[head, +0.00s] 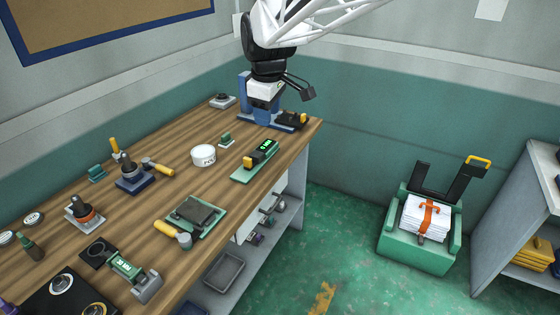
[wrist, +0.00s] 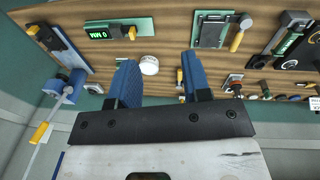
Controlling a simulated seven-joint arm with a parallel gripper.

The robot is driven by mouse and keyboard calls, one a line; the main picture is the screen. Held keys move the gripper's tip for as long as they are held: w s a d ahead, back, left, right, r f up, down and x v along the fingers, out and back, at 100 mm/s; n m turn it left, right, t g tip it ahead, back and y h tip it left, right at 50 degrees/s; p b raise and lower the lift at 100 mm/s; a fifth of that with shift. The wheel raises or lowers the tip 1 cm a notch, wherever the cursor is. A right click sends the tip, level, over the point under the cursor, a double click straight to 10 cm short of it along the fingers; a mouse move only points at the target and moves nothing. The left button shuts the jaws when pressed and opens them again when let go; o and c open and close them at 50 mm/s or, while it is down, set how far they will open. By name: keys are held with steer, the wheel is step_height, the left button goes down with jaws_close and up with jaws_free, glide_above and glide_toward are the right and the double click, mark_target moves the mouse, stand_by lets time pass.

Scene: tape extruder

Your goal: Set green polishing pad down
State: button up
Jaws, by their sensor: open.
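My gripper (head: 264,104) is above the far end of the bench in the head view. In the wrist view its two blue fingers (wrist: 157,80) are spread apart with nothing held between them. A small green block (head: 226,140), which may be the polishing pad, sits on the bench behind the white tape roll (head: 203,155). A second teal block (head: 96,172) lies farther left near the wall, so I cannot tell for sure which is the pad. The tape roll also shows in the wrist view (wrist: 149,65), beyond the gap between the fingers.
A blue-framed device (head: 288,121) stands at the bench's far corner, close to my gripper. A green board with a lit display (head: 258,160) lies near the front edge. Hand tools and a clamp plate (head: 195,214) fill the nearer bench. Bare wood (head: 180,135) shows between them.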

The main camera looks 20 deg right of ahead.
steer(key=s+f+m, duration=0.2)
steer(key=s+m, duration=0.1)
steer(key=s, duration=0.6)
steer(key=s+d+f+m, duration=0.1)
steer(key=s+m, duration=0.3)
steer(key=s, duration=0.5)
steer(key=s+d+f+m+t, duration=0.1)
steer(key=s+f+m, duration=0.2)
steer(key=s, duration=0.6)
steer(key=shift+s+f, duration=0.15)
steer(key=shift+f, duration=0.1)
